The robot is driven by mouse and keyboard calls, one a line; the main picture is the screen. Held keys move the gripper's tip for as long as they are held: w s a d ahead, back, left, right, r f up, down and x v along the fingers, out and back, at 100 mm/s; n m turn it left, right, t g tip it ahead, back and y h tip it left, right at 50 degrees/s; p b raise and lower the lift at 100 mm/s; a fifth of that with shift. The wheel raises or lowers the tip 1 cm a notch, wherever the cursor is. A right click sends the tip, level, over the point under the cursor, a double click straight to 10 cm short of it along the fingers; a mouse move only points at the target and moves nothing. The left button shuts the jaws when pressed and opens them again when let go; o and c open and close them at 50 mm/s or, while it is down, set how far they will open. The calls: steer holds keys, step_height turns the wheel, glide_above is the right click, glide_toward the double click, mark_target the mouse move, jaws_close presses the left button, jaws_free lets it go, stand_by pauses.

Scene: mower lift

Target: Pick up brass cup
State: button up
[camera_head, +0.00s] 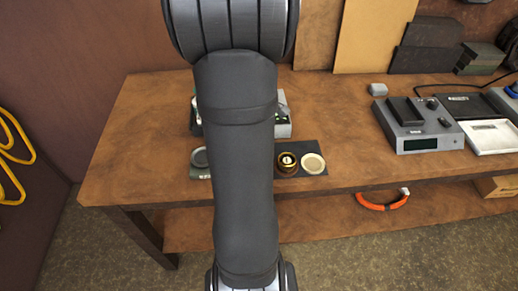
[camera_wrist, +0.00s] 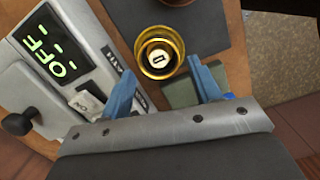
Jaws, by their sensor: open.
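The brass cup (camera_head: 287,168) stands on a dark mat near the bench's front edge, just right of my arm in the head view. In the wrist view the brass cup (camera_wrist: 146,60) shows from above, with a shiny gold rim and a pale, dark-marked piece inside it. My gripper (camera_wrist: 160,70) has two blue fingers set wide apart. The cup lies ahead of and between the fingertips, and nothing is held. Whether a finger touches the cup I cannot tell. In the head view my arm hides the gripper.
A cream disc (camera_head: 313,163) lies right beside the cup on the dark mat (camera_wrist: 190,18). A device with an "OFF" display (camera_wrist: 65,45) and a dark knob stands left in the wrist view. A green block (camera_wrist: 180,94) is by the right finger. A grey scale (camera_head: 415,125) stands farther right.

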steer(key=shift+d+f, duration=0.15)
steer(key=shift+f, duration=0.8)
steer(key=shift+d+f, duration=0.1)
steer(key=shift+f, duration=0.8)
steer(key=c, duration=0.7)
steer(key=shift+r, duration=0.1)
